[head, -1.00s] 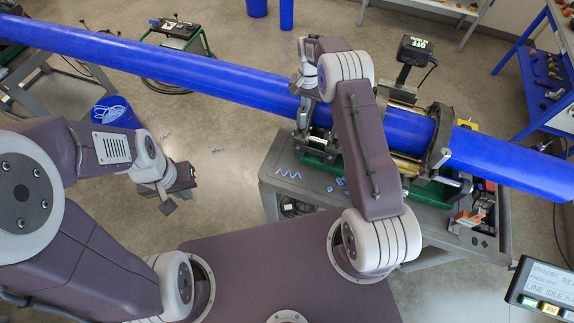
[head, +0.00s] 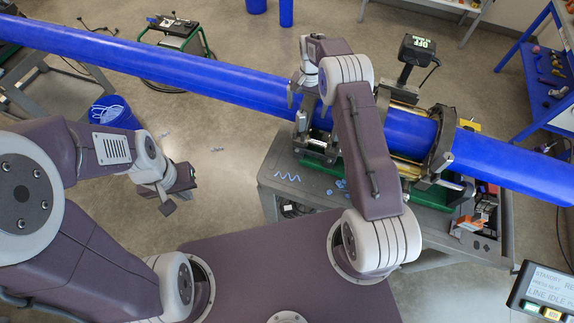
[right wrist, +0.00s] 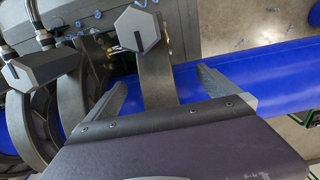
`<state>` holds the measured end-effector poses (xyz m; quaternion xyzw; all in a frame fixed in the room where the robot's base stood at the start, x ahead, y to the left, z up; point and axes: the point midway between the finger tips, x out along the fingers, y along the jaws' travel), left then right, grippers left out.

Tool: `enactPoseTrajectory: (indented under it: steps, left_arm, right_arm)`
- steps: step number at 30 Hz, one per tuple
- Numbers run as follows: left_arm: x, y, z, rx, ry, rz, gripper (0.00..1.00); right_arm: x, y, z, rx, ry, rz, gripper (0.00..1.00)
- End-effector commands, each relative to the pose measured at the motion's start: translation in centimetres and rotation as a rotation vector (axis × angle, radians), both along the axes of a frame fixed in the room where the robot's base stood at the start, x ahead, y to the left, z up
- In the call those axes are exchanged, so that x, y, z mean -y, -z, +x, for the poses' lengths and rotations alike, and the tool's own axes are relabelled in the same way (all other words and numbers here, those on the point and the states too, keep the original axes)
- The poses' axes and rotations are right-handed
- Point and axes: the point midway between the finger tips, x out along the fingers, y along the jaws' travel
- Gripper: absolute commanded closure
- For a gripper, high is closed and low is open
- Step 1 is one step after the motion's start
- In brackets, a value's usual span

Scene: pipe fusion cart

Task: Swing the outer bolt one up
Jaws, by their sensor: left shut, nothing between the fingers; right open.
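The blue pipe (head: 200,75) runs across the head view through the clamps of the green-based fusion machine (head: 432,190). In the right wrist view, a flat grey bolt (right wrist: 157,75) with a slotted hexagonal head (right wrist: 137,28) lies between my right gripper's fingers (right wrist: 165,88). The fingers are open on either side of it, with gaps. A second hexagonal head (right wrist: 40,68) is to the left; I cannot tell which is outer bolt one. In the head view my right gripper (head: 305,95) is over the pipe at the left clamp, partly hidden by my arm. My left gripper (head: 168,207) is shut and empty, away from the machine.
The grey cart (head: 275,180) carries the machine and blue shavings (head: 288,176). A blue bucket (head: 112,113) is on the floor at left, and a blue shelf (head: 535,85) stands at right. The floor around my left gripper is mostly clear.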

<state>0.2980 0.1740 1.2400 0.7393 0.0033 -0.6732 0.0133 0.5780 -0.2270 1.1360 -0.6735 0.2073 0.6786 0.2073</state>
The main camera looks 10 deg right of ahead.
Motion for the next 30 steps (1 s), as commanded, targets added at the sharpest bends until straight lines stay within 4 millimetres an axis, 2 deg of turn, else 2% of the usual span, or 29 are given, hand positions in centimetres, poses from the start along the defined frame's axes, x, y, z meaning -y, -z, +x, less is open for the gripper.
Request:
enactPoseTrajectory:
  steps: [21, 30]
  left_arm:
    - [0.0, -6.1, 0.0, 0.0, 0.0, 0.0, 1.0]
    - [0.0, -6.1, 0.0, 0.0, 0.0, 0.0, 1.0]
  right_arm:
    - [-0.1, -8.9, 0.0, -0.002, -0.001, 0.002, 0.0]
    - [-0.1, -8.9, -0.1, -0.003, -0.001, 0.002, 0.0]
